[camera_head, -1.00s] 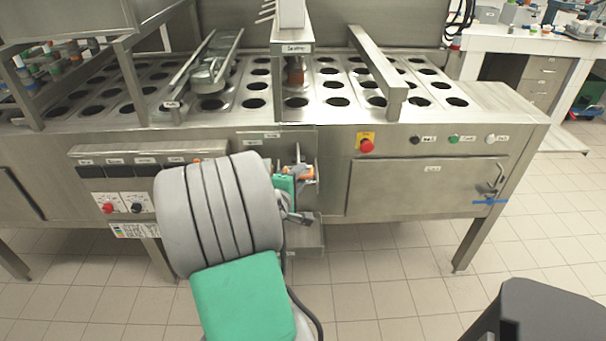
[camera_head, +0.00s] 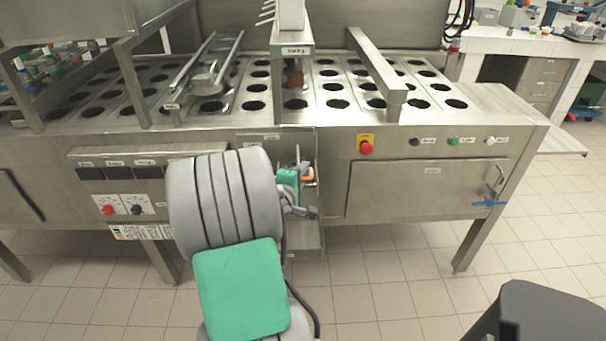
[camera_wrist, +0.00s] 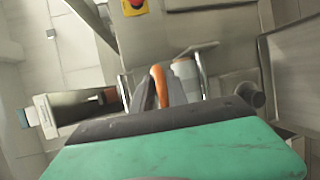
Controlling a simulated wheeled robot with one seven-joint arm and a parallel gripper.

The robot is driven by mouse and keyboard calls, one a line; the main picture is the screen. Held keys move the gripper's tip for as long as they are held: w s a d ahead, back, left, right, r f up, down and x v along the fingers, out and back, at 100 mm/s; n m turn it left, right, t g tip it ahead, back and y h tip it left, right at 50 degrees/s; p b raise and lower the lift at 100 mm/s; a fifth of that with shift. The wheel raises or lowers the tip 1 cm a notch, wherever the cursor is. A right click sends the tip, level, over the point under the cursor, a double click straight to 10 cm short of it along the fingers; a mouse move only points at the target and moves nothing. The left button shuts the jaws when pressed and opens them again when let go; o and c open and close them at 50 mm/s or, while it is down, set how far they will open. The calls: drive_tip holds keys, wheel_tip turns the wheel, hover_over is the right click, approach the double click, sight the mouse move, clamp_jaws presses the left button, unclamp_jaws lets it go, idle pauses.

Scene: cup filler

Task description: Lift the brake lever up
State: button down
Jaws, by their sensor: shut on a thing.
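The brake lever appears to be the orange-gripped handle (camera_wrist: 158,84) in the recess on the machine's front. It shows in the wrist view between my gripper's fingers, and only a small orange part (camera_head: 309,177) shows in the head view. My gripper (camera_wrist: 165,88) is shut on the orange handle. In the head view my gripper is mostly hidden behind my arm and its green part. The lever's lower end and pivot are hidden.
The recess's metal side plate (camera_head: 319,210) stands close right of my gripper. Control knobs (camera_head: 122,205) are left of my arm. The floor in front is clear.

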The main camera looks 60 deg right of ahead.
drive_tip(key=shift+s+a+f, duration=0.1)
drive_tip(key=shift+a+f, duration=0.15)
drive_tip(key=shift+f, duration=0.5)
idle(0.3)
drive_tip(key=shift+r+y+p, duration=0.25)
drive_tip(key=shift+y+p, duration=0.05)
drive_tip(key=shift+p, duration=0.3)
drive_tip(key=shift+r+p, duration=0.45)
drive_tip(key=shift+p, duration=0.5)
